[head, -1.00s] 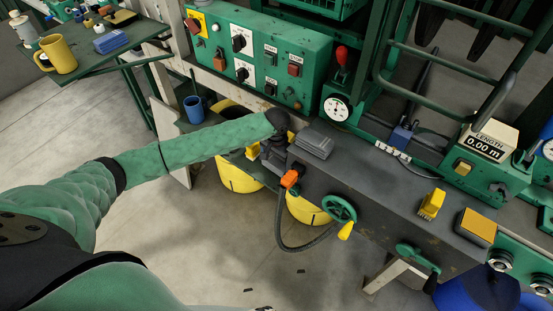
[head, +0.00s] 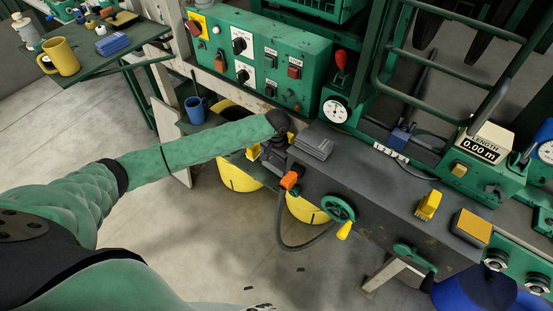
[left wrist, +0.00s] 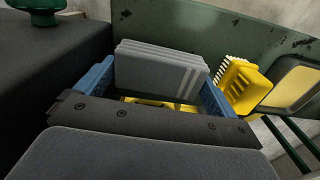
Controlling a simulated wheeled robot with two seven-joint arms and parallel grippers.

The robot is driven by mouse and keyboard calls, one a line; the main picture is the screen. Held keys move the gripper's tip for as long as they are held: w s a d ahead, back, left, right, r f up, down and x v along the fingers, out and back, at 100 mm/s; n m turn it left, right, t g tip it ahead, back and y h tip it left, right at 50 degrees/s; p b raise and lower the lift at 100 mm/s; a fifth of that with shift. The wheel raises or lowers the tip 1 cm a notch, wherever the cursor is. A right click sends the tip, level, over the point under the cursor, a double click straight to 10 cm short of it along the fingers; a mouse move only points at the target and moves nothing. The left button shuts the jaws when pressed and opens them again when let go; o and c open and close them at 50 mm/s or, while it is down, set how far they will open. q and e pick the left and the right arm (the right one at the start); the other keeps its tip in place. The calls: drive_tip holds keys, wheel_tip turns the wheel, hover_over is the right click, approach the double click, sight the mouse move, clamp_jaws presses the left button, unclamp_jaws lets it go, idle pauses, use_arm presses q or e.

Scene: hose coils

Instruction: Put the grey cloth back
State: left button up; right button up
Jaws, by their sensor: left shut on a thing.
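The grey cloth (left wrist: 160,72) shows in the left wrist view, folded in layers with pale stripes near one end. My left gripper (left wrist: 158,85) has its blue fingers closed on either side of the cloth. In the head view my left gripper (head: 273,155) points down at the left end of the dark bench, and I cannot make out the cloth in it. A dark grey layered pad (head: 312,142) lies on the bench just right of the gripper. My right gripper is not in view.
A hose with an orange end (head: 290,179) and a green handwheel (head: 340,208) are by the bench front. A blue mug (head: 195,109) stands left of the gripper.

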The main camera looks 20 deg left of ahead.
use_arm(q)
drive_tip(key=shift+f, duration=0.65)
idle(1.1)
drive_tip(key=o, duration=0.5)
idle(0.3)
drive_tip(key=shift+r+p, duration=0.6)
drive_tip(key=shift+r, duration=3.4)
drive_tip(key=shift+r, duration=0.1)
